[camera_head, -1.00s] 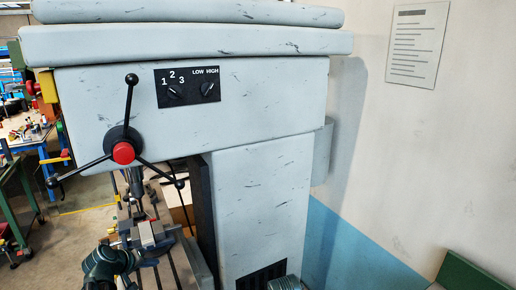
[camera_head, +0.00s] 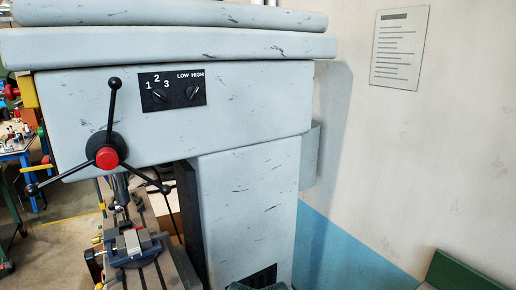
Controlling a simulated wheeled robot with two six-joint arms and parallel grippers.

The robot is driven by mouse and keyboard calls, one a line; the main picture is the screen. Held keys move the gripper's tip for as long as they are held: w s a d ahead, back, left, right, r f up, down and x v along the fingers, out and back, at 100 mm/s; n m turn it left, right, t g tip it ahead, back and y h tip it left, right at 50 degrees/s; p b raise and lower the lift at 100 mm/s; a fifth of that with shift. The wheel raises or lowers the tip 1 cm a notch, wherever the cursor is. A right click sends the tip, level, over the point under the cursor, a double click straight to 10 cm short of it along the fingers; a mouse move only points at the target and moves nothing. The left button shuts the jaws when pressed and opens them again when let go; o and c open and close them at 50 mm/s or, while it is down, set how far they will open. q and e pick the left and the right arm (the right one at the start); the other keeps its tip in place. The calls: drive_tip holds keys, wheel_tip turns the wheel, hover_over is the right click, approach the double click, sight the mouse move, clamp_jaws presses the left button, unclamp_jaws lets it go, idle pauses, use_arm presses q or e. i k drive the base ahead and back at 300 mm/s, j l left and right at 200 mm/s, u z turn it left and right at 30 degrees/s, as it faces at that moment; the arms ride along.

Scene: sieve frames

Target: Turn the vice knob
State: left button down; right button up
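Small dark and orange parts (camera_head: 93,262) show at the vice's left side; I cannot tell whether one is the vice knob. Neither of my grippers can be made out in this view.
The grey drill press (camera_head: 240,205) fills the middle. Its three-armed lever with a red hub (camera_head: 106,158) sticks out above the vice. A speed panel (camera_head: 172,91) is on its head.

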sight(91, 256)
drive_tip(key=k+j+u, duration=0.2)
drive_tip(key=j, duration=0.5)
drive_tip(key=k+j+u, duration=0.15)
drive_tip(key=j, duration=0.55)
drive_tip(key=j+u, duration=0.2)
drive_tip(key=j, duration=0.5)
drive_tip(key=i+j, duration=0.15)
drive_tip(key=j, duration=0.25)
drive_tip(key=i+j, duration=0.15)
drive_tip(key=j, duration=0.25)
drive_tip(key=i+j+z, duration=0.1)
drive_tip(key=j, duration=0.3)
drive_tip(key=i+j, duration=0.15)
drive_tip(key=j, duration=0.25)
drive_tip(key=i+j, duration=0.1)
drive_tip(key=j, duration=0.3)
